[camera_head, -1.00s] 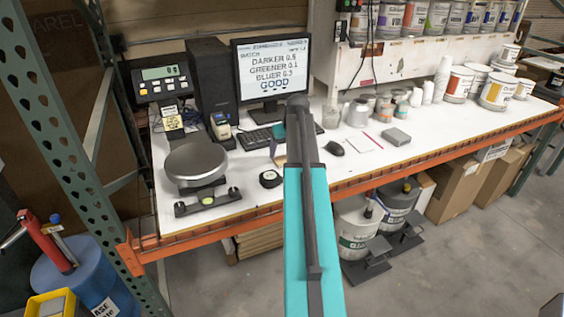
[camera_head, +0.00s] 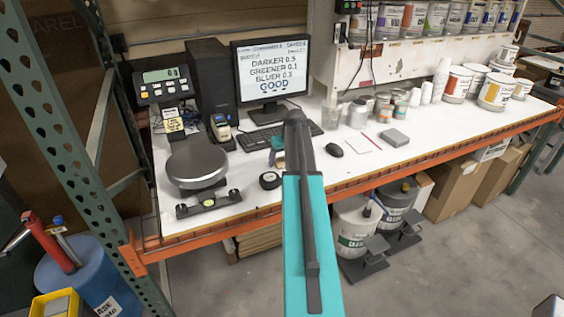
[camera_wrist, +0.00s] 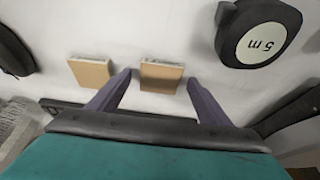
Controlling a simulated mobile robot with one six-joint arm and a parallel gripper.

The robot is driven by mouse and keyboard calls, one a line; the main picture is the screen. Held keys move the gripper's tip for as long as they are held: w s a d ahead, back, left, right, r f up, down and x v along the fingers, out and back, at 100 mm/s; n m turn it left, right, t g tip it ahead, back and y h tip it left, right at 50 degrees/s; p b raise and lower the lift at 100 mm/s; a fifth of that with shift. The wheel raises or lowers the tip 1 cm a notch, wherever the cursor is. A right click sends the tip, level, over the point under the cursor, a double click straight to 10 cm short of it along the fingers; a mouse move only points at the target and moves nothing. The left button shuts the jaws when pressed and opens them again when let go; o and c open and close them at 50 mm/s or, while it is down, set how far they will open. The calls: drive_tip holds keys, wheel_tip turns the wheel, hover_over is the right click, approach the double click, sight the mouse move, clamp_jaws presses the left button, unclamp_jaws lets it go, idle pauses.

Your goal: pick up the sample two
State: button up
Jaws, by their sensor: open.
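Two small tan square sample blocks lie on the white bench top in the wrist view. One tan block (camera_wrist: 161,76) sits between the two fingers of my gripper (camera_wrist: 160,78), with a gap on each side. The other tan block (camera_wrist: 90,72) lies just left of the left finger. I see no label telling which is sample two. My gripper is open and empty. In the head view my arm hides most of this spot; only a bit of tan (camera_head: 280,160) shows beside it.
A black tape measure (camera_wrist: 262,32) marked 5 m lies close to the right finger; it also shows in the head view (camera_head: 270,180). Several cans stand at the right.

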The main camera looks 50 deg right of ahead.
sight(283, 163)
drive_tip(key=shift+f, duration=0.15)
idle(0.4)
drive_tip(key=c, duration=1.1)
drive_tip(key=shift+r, duration=0.2)
drive_tip(key=shift+r+b, duration=1.1)
drive_tip(key=shift+r, duration=0.5)
drive_tip(key=s+a+b, duration=0.1)
drive_tip(key=s+a, duration=0.1)
drive_tip(key=s, duration=0.2)
drive_tip(key=s+a+r+b, duration=0.1)
drive_tip(key=s+a+b, duration=0.1)
drive_tip(key=s, duration=0.3)
drive_tip(key=s+a+b, duration=0.1)
drive_tip(key=s+a, duration=0.2)
drive_tip(key=s, duration=0.2)
drive_tip(key=shift+s+r+b, duration=0.2)
drive_tip(key=shift+r+b, duration=0.05)
drive_tip(key=shift+b, duration=0.1)
